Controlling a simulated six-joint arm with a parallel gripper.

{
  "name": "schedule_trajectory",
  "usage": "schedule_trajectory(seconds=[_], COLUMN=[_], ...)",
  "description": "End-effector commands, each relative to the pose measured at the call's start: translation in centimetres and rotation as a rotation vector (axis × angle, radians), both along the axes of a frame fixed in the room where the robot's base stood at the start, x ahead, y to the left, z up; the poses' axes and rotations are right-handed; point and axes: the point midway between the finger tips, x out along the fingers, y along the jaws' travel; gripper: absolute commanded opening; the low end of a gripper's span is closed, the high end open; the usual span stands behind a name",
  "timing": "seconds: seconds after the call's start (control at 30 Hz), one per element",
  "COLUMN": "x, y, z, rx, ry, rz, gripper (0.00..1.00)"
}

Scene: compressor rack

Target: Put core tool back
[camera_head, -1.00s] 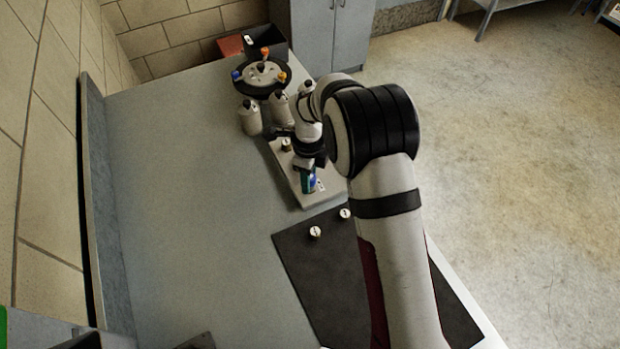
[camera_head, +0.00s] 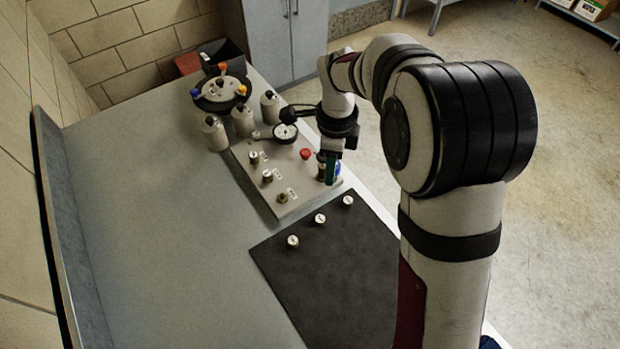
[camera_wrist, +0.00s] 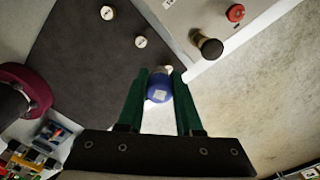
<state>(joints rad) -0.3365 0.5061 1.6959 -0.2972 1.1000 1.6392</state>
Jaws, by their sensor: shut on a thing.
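My gripper (camera_head: 331,178) hangs over the right front corner of the pale panel (camera_head: 235,160). In the wrist view, its green fingers (camera_wrist: 160,95) are shut on a blue, rounded piece with a white label, the likely core tool (camera_wrist: 159,87). A pale part shows at its far end; the rest of the tool is hidden. In the head view, the blue piece (camera_head: 338,169) shows only partly beside the fingers. A dark-topped post (camera_wrist: 208,46) stands on the panel near the held piece, apart from it in the wrist view.
The panel carries a gauge (camera_head: 285,132), a red button (camera_head: 305,153) and several small fittings. A dark mat (camera_head: 320,275) with three pale round caps lies in front. Behind are a round rack (camera_head: 220,92) with coloured knobs and three grey bottles. The left counter is clear.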

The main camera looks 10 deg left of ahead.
Motion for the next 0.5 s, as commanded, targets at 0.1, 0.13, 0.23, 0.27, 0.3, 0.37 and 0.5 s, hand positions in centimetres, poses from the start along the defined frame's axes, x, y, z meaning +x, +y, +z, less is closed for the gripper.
schedule_trajectory(seconds=[0.1,0.13,0.23,0.27,0.3,0.37,0.5], x=[-0.7,-1.0,-2.7,-3.3,-4.2,-5.9,-9.9], y=[-2.2,-3.0,-6.2,-7.2,-8.5,-10.6,-14.1], z=[0.2,0.2,-0.1,-0.2,-0.4,-0.7,-1.4], rx=[-0.001,-0.001,-0.001,-0.001,-0.001,0.000,0.001], ry=[0.001,0.001,0.003,0.003,0.002,0.004,0.002], rz=[0.081,0.121,0.297,0.359,0.446,0.580,0.874], gripper=[0.00,0.00,0.00,0.00,0.00,0.00,0.00])
